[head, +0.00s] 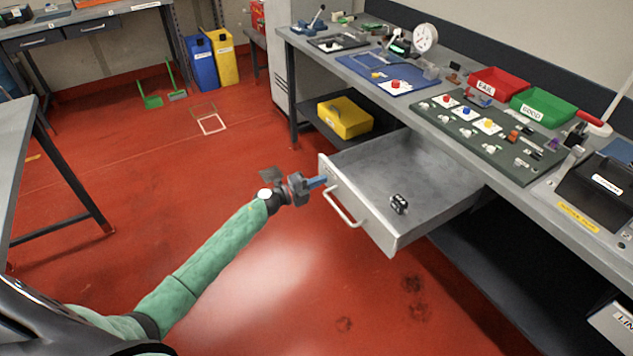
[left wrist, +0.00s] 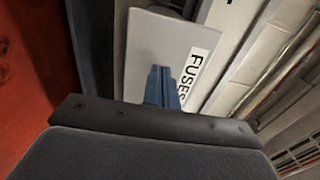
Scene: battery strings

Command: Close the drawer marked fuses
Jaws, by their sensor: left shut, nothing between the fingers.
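The fuses drawer (head: 355,205) is pulled well out from under the workbench in the head view. It is a grey metal drawer with a bar handle (head: 341,207) on its front and a small black item (head: 398,204) inside. My left gripper (head: 321,182) is shut and empty, at the left end of the drawer front. In the left wrist view the shut blue fingertips (left wrist: 161,84) are over the drawer front (left wrist: 160,45), beside its FUSES label (left wrist: 192,78). I cannot tell whether they touch it. My right gripper is not in view.
The workbench (head: 455,165) carries a red tray (head: 497,82), a green tray (head: 541,108) and several fixtures. A yellow bin (head: 345,117) sits on the shelf below. Another table (head: 22,135) stands at the left. The red floor before the drawer is clear.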

